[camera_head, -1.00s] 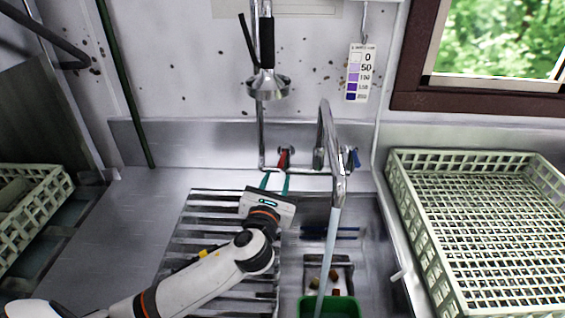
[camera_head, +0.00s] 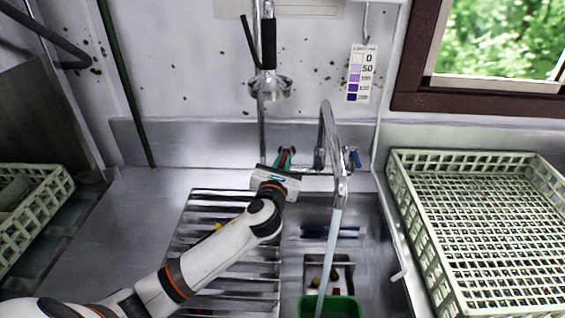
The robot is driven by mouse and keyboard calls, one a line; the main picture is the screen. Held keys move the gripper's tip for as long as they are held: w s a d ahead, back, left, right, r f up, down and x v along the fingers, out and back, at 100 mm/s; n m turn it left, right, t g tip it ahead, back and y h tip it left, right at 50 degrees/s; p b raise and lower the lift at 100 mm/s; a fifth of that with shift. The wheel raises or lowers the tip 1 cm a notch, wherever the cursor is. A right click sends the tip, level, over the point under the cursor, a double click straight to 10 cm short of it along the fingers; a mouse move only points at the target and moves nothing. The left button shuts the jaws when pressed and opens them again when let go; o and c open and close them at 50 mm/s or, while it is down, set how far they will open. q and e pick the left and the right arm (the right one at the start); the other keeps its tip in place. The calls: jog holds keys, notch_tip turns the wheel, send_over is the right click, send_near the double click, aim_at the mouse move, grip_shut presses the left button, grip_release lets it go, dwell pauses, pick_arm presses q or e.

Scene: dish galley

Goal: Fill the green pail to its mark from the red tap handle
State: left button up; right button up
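The green pail (camera_head: 343,305) stands at the bottom edge in the sink, partly cut off by the frame. A pale stream of water (camera_head: 330,248) falls from the curved spout (camera_head: 340,185) into it. Its mark and water level cannot be made out. The red tap handle (camera_head: 284,158) sits low on the back wall, left of the spout. My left gripper (camera_head: 285,157) is at this handle, its teal fingertips on both sides of it. The gripper's body hides the finger bases, and whether the fingers press on the handle cannot be told. My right gripper is not in view.
A blue handle (camera_head: 355,158) is right of the spout. A spray head (camera_head: 270,87) hangs above the red handle. A slatted drainer (camera_head: 205,235) lies below my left arm. Pale crates stand at right (camera_head: 427,242) and left (camera_head: 35,215). A graded colour card (camera_head: 361,75) hangs on the wall.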

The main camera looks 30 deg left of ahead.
pick_arm(q)
grip_shut()
jog(key=shift+w+d+r+n+y+p, duration=0.1)
jog(key=shift+d+r+n+y+p, duration=0.1)
jog(key=shift+n+y+p, duration=0.35)
jog(key=shift+w+d+f+n+g+y+p, duration=0.15)
jog(key=shift+n+g+y+p, duration=0.2)
jog(key=shift+y, duration=0.2)
jog(key=shift+s+d+f+n+g+y+p, duration=0.1)
jog(key=shift+n+g+y+p, duration=0.1)
jog(key=shift+g+y+p, duration=0.25)
jog(key=o, duration=0.7)
grip_release()
jog(key=b+v, duration=0.1)
jog(key=v, duration=1.1)
jog(key=shift+f, duration=0.1)
